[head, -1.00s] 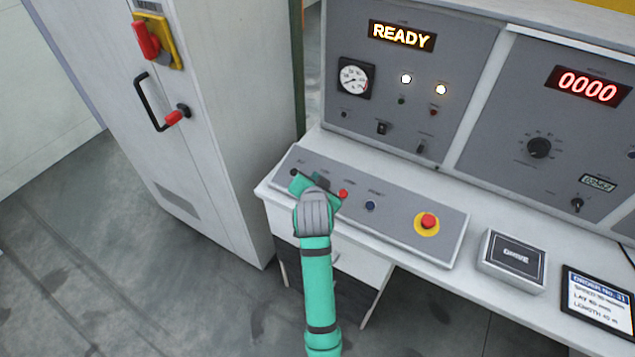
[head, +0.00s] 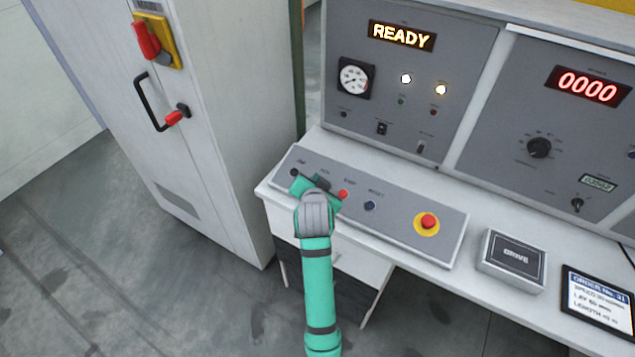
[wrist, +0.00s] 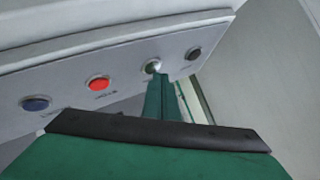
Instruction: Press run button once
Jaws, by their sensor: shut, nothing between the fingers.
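The run button, a green button (wrist: 150,66), shows in the wrist view on the grey button panel, between a red button (wrist: 98,84) and a black button (wrist: 194,53). My gripper (wrist: 157,74) is shut and empty. Its fingertips are at the green button and overlap its lower right edge in the picture; I cannot tell whether they touch it. In the head view my gripper (head: 320,184) is over the left part of the panel and hides the green button.
The sloping button panel (head: 393,225) also carries a blue button (head: 370,206) and a red emergency stop (head: 428,222) on yellow. Behind it, a display (head: 402,36) reads READY. A tall cabinet (head: 225,130) stands close on the left. A DRIVE box (head: 512,262) lies to the right.

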